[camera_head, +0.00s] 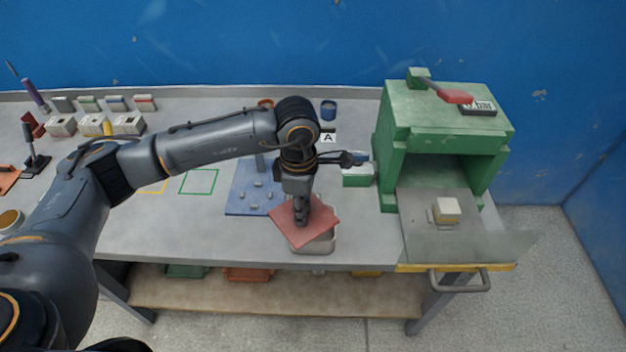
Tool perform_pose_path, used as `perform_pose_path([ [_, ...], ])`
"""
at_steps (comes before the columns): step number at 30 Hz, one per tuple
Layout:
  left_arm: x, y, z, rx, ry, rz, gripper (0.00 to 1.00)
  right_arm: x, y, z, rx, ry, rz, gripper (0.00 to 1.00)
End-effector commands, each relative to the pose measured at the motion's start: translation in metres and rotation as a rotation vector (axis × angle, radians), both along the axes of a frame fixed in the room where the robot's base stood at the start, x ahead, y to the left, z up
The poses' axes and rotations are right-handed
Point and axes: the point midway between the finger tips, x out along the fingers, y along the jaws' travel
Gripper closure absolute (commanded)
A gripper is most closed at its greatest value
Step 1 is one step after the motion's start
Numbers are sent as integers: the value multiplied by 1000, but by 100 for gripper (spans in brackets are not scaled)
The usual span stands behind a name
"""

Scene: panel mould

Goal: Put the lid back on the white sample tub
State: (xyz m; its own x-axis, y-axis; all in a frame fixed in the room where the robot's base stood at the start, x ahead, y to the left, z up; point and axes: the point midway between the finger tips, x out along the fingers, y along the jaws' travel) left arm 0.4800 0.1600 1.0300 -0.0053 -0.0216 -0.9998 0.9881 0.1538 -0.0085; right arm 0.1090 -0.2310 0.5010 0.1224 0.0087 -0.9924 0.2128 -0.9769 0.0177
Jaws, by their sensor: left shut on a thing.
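A flat reddish square lid (319,220) is gripped near its middle by my left gripper (301,217). The gripper points down and its fingers are shut on the lid's top. The white sample tub (320,246) is below the lid, near the table's front edge. The lid is turned relative to the tub and overhangs it to the left and back. The tub's front and right side show; most of its opening is hidden. I cannot tell whether the lid touches the rim. My right gripper is not in view.
A green press-like box (440,125) with a red-handled lever stands to the right. Its pulled-out tray (425,240) holds a pale block (446,210). A blue board (240,200) with small pegs lies left of the tub. Small boxes (95,124) stand back left.

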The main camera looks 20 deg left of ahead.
Motion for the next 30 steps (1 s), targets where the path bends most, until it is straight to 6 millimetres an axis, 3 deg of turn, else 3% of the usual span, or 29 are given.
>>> perform_pose_path([
  [1,7,-3,8,2,3,125,100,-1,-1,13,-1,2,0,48],
  [6,26,-7,9,14,7,538,100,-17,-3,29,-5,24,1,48],
  [12,39,-9,7,22,6,832,100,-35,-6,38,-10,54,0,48],
  [22,42,-10,-3,24,6,914,100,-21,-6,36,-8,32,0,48],
  [30,41,-10,-25,25,7,911,100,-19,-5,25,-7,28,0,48],
])
